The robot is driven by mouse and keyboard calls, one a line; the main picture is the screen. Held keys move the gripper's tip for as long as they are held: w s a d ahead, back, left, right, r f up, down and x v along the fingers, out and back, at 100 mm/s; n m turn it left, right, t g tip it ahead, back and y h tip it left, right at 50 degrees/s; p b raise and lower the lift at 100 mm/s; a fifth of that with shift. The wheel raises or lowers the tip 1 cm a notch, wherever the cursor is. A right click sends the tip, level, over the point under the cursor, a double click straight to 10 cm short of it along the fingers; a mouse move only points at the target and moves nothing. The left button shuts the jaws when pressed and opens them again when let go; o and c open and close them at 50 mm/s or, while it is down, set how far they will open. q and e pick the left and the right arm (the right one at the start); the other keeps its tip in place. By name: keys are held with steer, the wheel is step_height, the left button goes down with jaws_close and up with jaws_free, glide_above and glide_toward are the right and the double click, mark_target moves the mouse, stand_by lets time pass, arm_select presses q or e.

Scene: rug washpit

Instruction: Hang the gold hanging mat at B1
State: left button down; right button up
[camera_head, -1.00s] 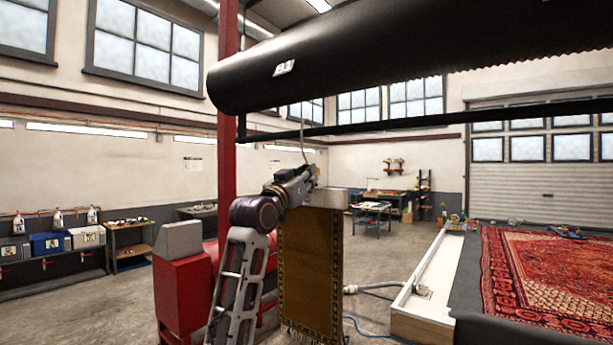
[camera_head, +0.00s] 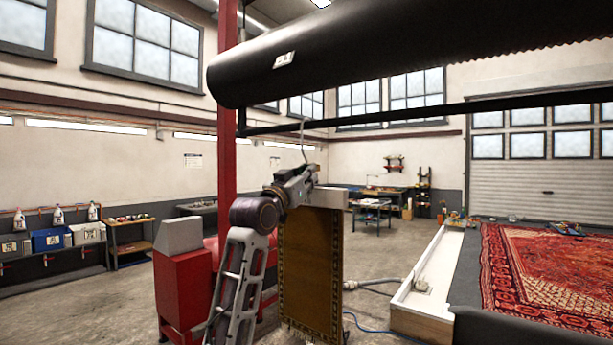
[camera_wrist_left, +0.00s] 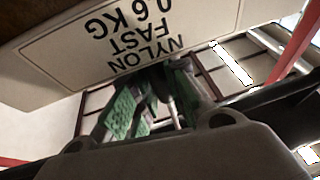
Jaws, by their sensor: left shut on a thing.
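The gold hanging mat (camera_head: 311,262) hangs upright in the head view, with a patterned border and a fringe at its foot. A pale header block (camera_head: 333,198) runs along its top; in the left wrist view the printed header (camera_wrist_left: 130,45) fills the upper part. My left gripper (camera_head: 308,180) is shut at the mat's top; its green-padded fingers (camera_wrist_left: 158,95) show in the wrist view. A thin grey hook (camera_head: 304,148) rises above it. A label that seems to read B1 (camera_head: 284,60) is on the large black roller (camera_head: 400,45) above. My right gripper is not in view.
A thin black bar (camera_head: 400,118) runs below the roller; I cannot tell whether the hook touches it. A red post (camera_head: 227,130) and red cabinet (camera_head: 184,292) stand left. A red rug (camera_head: 545,265) lies on a platform at right, with a hose (camera_head: 370,282) beside it.

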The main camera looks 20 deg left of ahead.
arm_select(q)
steer(key=shift+r, duration=0.1)
steer(key=c, duration=1.3)
jaws_free()
steer(key=shift+s, duration=0.1)
steer(key=shift+c, duration=0.2)
steer(key=v, duration=1.2)
